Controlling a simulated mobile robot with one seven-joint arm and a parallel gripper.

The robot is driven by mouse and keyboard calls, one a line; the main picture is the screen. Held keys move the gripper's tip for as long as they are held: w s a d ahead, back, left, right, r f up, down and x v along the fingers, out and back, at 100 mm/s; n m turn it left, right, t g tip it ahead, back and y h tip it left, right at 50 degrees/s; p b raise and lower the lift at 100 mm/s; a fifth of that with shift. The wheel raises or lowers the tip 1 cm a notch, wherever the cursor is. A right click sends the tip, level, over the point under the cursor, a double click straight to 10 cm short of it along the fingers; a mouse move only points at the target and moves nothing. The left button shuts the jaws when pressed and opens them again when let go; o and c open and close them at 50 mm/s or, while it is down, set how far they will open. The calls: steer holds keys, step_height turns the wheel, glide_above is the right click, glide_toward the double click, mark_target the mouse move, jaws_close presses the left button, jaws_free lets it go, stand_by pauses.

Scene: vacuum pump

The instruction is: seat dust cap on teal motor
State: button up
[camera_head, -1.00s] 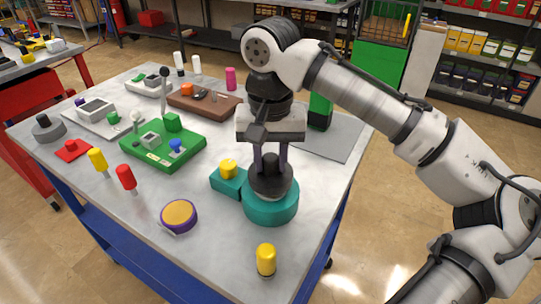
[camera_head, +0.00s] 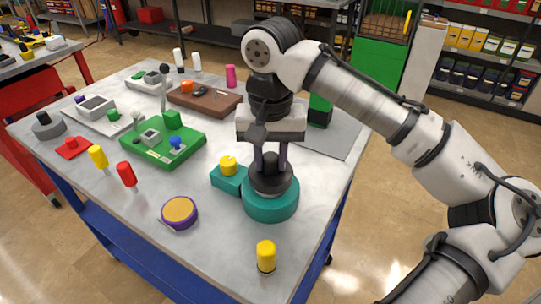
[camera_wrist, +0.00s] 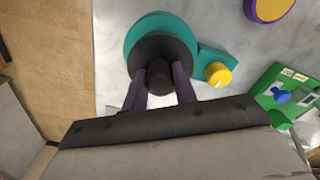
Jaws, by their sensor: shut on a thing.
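The teal motor (camera_head: 271,207) stands near the right front of the table, a round teal body with a smaller block at its side bearing a yellow knob (camera_head: 228,166). The black dust cap (camera_head: 270,184) is at the motor's top, over its middle. My gripper (camera_head: 270,165) points down and is shut on the cap's dark knob. In the wrist view the fingers (camera_wrist: 159,80) flank this knob, and the cap's wide disc (camera_wrist: 165,47) covers much of the teal top (camera_wrist: 137,32). Whether the cap is fully down or slightly raised I cannot tell.
A yellow cylinder (camera_head: 266,256) stands in front of the motor, and a purple-rimmed round part (camera_head: 179,212) lies to the left. A green box (camera_head: 163,146) with small parts is further left. A grey mat (camera_head: 333,139) lies behind. Bare tabletop surrounds the motor's front.

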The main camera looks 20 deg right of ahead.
steer(key=shift+f, duration=1.05)
stand_by(1.4)
steer(key=o, duration=1)
steer(key=shift+r+p, duration=4.55)
steer(key=shift+p, duration=0.25)
